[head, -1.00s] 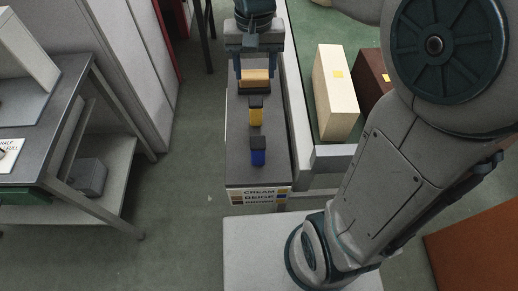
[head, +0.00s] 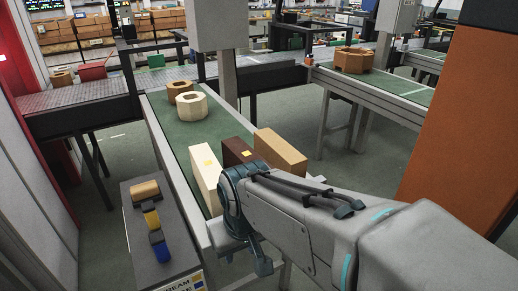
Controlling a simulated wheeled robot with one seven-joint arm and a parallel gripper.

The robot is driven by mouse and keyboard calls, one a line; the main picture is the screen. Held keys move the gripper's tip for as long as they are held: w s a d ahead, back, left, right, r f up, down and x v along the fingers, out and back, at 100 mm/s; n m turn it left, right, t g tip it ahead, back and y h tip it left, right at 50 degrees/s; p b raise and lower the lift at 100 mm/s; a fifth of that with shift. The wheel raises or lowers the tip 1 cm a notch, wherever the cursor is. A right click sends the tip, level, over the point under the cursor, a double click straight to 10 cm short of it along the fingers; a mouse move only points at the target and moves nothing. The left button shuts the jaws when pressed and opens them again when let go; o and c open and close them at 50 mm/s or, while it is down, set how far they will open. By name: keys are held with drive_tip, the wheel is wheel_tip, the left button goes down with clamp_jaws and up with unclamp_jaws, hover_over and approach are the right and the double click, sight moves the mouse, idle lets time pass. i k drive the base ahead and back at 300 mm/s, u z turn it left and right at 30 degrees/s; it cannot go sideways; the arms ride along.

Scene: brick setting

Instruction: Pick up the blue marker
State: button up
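The blue marker (head: 161,253), a small block with a dark top and blue body, stands at the near end of a narrow dark-topped stand (head: 177,266) at the lower left. A yellow marker (head: 152,217) with a dark top stands just behind it. A tan block (head: 145,190) is farther back on the same stand. All three are apart from my arm, which reaches in from the lower right and bends beside the conveyor, to the right of the stand. I cannot make out my gripper's fingers in this view.
A green conveyor (head: 208,131) runs right of the stand. It carries cream (head: 204,174), dark brown (head: 238,152) and tan (head: 280,151) boxes, with two ring-shaped pieces farther back. An orange-brown panel (head: 455,130) stands at the right.

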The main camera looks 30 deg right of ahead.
sight(157, 240)
drive_tip(key=z, duration=0.45)
drive_tip(key=k, duration=0.55)
drive_tip(key=z, duration=0.75)
drive_tip(key=i, duration=1.15)
drive_tip(key=u, duration=0.75)
